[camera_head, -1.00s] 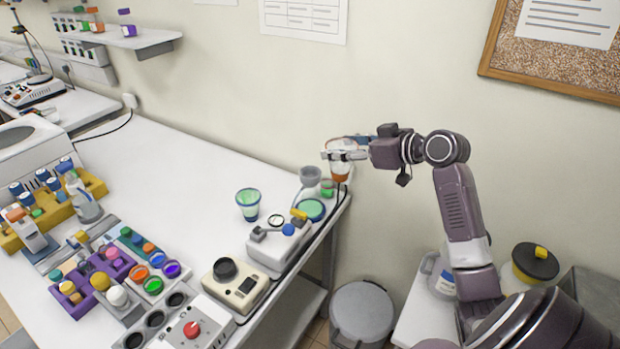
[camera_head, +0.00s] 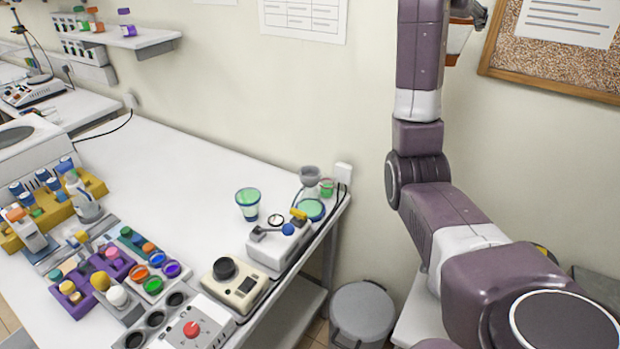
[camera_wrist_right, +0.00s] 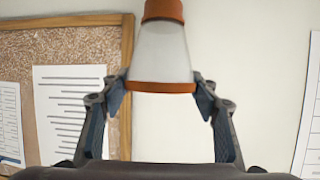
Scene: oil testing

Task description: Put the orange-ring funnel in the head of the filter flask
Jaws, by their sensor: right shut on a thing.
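The orange-ring funnel (camera_wrist_right: 162,52), pale and tapered with orange bands at both ends, is between the fingers of my right gripper (camera_wrist_right: 160,90), which is shut on it. In the head view the funnel (camera_head: 458,38) is high at the upper right, partly hidden behind my arm. My right gripper (camera_head: 472,12) is only partly visible there. What looks like the filter flask (camera_head: 310,192), with a grey cup-shaped head (camera_head: 310,174), stands at the table's back right corner, far below and left of the funnel. My left gripper is not in view.
A green-rimmed cup (camera_head: 248,204) and a small green container (camera_head: 327,187) stand near the flask. A device with a yellow part (camera_head: 278,246) is in front. A corkboard (camera_head: 556,62) hangs behind my right gripper. The table's middle is clear.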

